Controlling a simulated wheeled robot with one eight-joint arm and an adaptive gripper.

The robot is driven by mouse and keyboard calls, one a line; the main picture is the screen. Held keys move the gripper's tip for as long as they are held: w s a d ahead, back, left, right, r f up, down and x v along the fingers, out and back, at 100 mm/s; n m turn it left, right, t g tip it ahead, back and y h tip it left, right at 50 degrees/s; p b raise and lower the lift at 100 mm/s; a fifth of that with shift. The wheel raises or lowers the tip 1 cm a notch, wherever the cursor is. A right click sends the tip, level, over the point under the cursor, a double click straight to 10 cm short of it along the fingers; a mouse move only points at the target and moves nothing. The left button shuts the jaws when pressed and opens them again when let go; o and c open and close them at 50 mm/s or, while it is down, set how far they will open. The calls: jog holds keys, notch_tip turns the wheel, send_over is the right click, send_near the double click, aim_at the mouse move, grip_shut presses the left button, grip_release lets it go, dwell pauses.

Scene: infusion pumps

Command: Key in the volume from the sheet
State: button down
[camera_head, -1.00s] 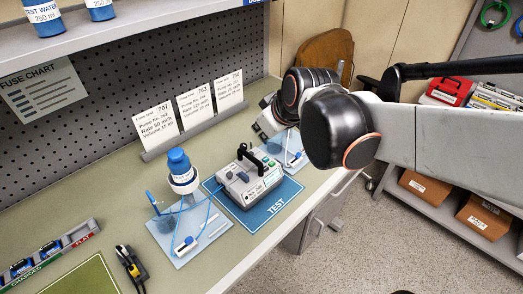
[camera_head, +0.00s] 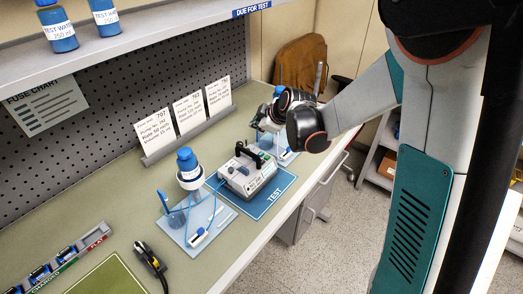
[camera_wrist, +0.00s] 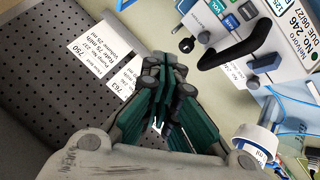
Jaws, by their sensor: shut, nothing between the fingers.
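The infusion pump (camera_head: 248,175) stands on the blue TEST mat (camera_head: 272,196); it is grey-white with a black handle. In the wrist view the pump (camera_wrist: 290,50) shows at the upper right, labelled No 246, with a green VOL key (camera_wrist: 212,4) and a blue key (camera_wrist: 232,19) by its edge. Three sheets stand in a rack: 707 (camera_head: 156,123), 763 (camera_head: 188,111) and 750 (camera_head: 218,95). Close up, sheet 750 (camera_wrist: 92,48) reads volume 25 ml; sheet 763 (camera_wrist: 122,80) is partly covered by my gripper (camera_wrist: 164,62). My gripper is shut and empty, above the bench beside the pump.
A blue-capped bottle (camera_head: 187,165) on a stand with tubing is left of the pump. A black-and-yellow tool (camera_head: 150,262) and a battery rack (camera_head: 58,262) lie at the front left. A pegboard (camera_head: 100,110) backs the bench. Another clear blue tray sits behind the pump.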

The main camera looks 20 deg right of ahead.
aim_at(259, 155)
jog(key=shift+w+d+f, duration=0.1)
jog(key=shift+f, duration=0.1)
jog(key=shift+f, duration=0.15)
notch_tip(259, 155, down, 9)
jog(key=b, duration=0.6)
jog(key=shift+r, duration=0.2)
jog(key=shift+b, duration=0.3)
dwell(1.1)
jog(key=shift+f+b, duration=0.3)
jog(key=shift+f, duration=0.05)
jog(key=shift+f+b, duration=0.4)
jog(key=shift+f, duration=0.05)
dwell(0.6)
jog(key=shift+r, duration=0.15)
jog(key=shift+r+p, duration=0.55)
jog(key=shift+r, duration=0.2)
